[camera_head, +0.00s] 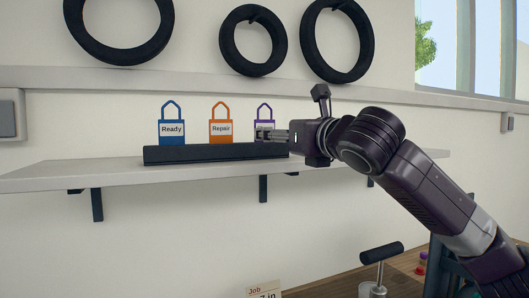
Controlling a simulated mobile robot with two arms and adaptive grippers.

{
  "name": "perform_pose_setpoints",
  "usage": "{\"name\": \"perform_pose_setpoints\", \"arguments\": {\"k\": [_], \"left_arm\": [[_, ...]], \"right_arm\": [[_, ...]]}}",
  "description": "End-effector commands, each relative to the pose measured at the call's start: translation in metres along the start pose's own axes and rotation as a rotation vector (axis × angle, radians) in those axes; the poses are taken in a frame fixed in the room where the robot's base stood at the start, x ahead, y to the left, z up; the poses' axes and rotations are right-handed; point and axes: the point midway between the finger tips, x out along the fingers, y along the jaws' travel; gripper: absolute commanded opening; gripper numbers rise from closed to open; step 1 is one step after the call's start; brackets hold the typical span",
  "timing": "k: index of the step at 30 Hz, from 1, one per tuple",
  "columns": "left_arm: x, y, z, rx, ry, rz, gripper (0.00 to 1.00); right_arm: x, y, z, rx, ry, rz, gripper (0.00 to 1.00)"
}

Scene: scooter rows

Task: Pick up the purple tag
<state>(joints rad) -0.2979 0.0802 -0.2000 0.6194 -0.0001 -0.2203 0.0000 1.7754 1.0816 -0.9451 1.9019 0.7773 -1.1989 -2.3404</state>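The purple tag (264,112) stands upright at the right end of a black holder bar (200,153) on the wall shelf. Its looped top shows, but most of its face and its label are hidden behind my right gripper (262,133). My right arm comes in from the right, and the gripper points left with its fingertips over the tag. I cannot tell whether the fingers are closed on the tag or only in front of it. My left gripper is not in view.
A blue "Ready" tag (172,128) and an orange "Repair" tag (220,128) stand left of the purple one in the same holder. Black tires (253,68) hang above the upper ledge (60,78). The shelf's left end (70,175) is clear. A wooden surface with a black-handled tool (381,252) lies below.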

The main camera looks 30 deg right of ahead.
Motion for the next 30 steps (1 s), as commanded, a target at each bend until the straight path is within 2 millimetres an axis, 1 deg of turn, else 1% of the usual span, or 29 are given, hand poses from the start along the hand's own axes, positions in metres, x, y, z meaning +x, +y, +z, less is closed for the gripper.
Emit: {"name": "perform_pose_setpoints", "arguments": {"k": [8,11,15,18,21,27,30], "left_arm": [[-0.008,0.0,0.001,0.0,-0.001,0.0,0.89],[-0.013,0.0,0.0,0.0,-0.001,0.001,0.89],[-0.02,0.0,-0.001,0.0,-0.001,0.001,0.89],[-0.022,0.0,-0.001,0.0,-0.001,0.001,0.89],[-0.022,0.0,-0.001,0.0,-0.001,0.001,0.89],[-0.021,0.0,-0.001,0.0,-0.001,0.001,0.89],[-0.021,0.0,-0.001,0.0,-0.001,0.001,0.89]], "right_arm": [[0.028,0.001,0.002,0.001,0.002,0.001,0.61],[0.041,0.003,0.004,0.0,0.003,0.0,0.61],[0.062,0.004,0.006,0.001,0.004,-0.001,0.61],[0.073,0.004,0.005,0.001,0.002,-0.001,0.61],[0.078,0.004,0.004,0.0,0.001,-0.001,0.61],[0.078,0.004,0.004,0.0,0.001,-0.001,0.61],[0.078,0.004,0.004,0.0,0.001,-0.001,0.5]]}}
